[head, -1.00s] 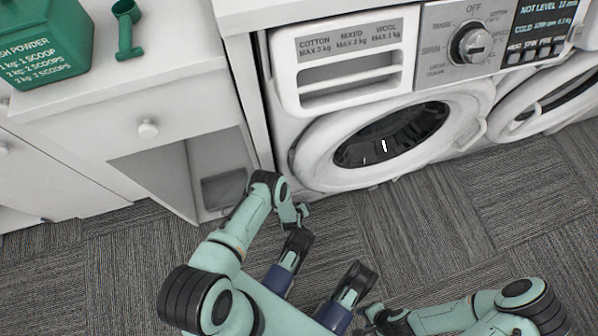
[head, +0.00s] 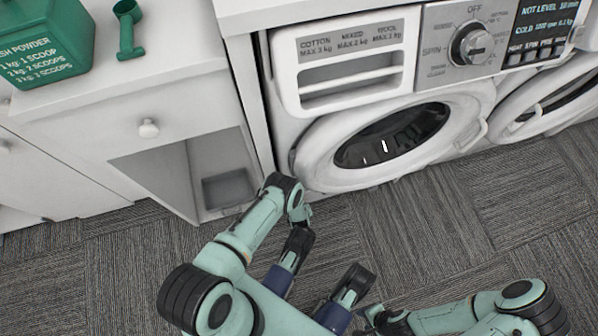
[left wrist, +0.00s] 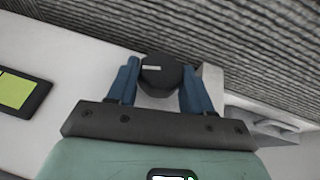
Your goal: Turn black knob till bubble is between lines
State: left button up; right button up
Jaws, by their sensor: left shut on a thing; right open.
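The black knob (left wrist: 160,76), with a pale mark on it, sits between the blue fingers of my left gripper (left wrist: 161,74) in the left wrist view. The fingers are shut on its sides. A yellow-green level vial (left wrist: 14,91) in a dark frame is cut by the left edge of that view; I cannot make out its bubble or lines. In the head view my left arm reaches down by the washing machine's (head: 385,150) lower left corner; the knob is hidden there. My right gripper (head: 328,258) is open and empty above the carpet.
The washer display (head: 548,12) reads "NOT LEVEL". A white cabinet (head: 100,110) with an open lower compartment stands close left of my left arm. A green powder box (head: 45,45) and a green scoop (head: 128,30) stand on it. Carpet (head: 450,220) in front is clear.

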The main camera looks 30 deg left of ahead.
pick_arm(q)
jog(key=shift+a+g+y, duration=0.2)
jog(key=shift+g+y, duration=0.3)
jog(key=shift+g, duration=0.1)
jog(key=shift+w+m+g+y, duration=0.2)
jog(key=shift+m+g+y, duration=0.1)
jog(key=shift+g, duration=0.1)
jog(key=shift+g+y, duration=0.3)
jog(key=o, duration=1)
jog(key=shift+d, duration=0.2)
